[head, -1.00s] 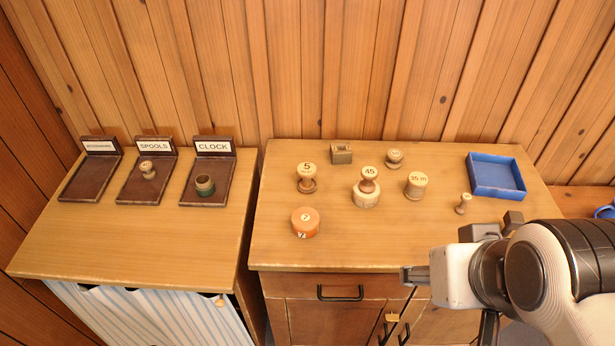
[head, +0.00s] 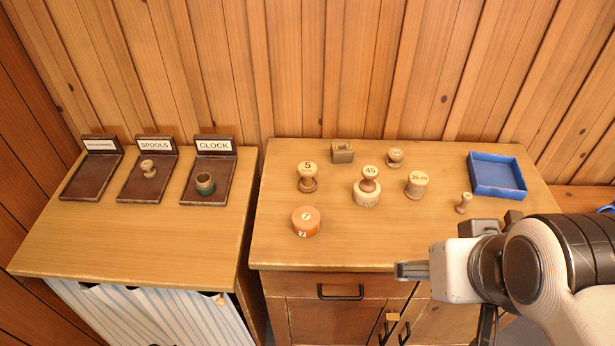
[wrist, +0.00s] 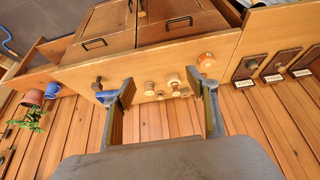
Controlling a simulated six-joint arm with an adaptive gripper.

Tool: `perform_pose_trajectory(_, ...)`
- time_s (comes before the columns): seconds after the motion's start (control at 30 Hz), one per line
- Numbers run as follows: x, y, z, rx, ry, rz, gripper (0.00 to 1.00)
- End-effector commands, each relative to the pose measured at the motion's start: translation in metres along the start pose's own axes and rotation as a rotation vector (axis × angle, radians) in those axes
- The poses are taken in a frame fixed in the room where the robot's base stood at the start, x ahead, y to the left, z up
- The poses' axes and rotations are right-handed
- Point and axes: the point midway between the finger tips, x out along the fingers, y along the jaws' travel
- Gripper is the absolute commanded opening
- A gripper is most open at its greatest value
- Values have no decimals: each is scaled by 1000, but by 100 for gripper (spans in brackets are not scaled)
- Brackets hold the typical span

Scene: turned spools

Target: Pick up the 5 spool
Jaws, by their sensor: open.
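The 5 spool (head: 307,177) stands upright on the right cabinet top in the head view, with a pale round top marked 5 and a browner base. It stands behind the orange 7 piece (head: 306,221) and left of the 45 spool (head: 370,179), which sits on a wider pale round piece (head: 367,197). My gripper (head: 412,270) is at the cabinet's front edge, right of and nearer than the 5 spool, and apart from it. In the wrist view my gripper (wrist: 168,95) shows its two fingers spread, with nothing held between them.
Also on the cabinet are a 35 m spool (head: 417,184), a small square block (head: 342,152), a small spool (head: 395,158), a small peg (head: 464,202) and a blue tray (head: 482,191). Labelled trays, including SPOOLS (head: 133,187), stand on the left cabinet.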

Motion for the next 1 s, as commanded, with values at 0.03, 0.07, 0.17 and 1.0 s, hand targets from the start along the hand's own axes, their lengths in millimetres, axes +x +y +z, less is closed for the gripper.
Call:
perform_pose_trajectory(0.03, 3, 0, -4, -2, 3, 1, 58)
perform_pose_trajectory(0.07, 4, 0, -7, -4, 5, 2, 58)
perform_pose_trajectory(0.17, 12, 1, -19, -12, 22, 6, 58)
perform_pose_trajectory(1.0, 119, -16, -157, -140, 248, 5, 58)
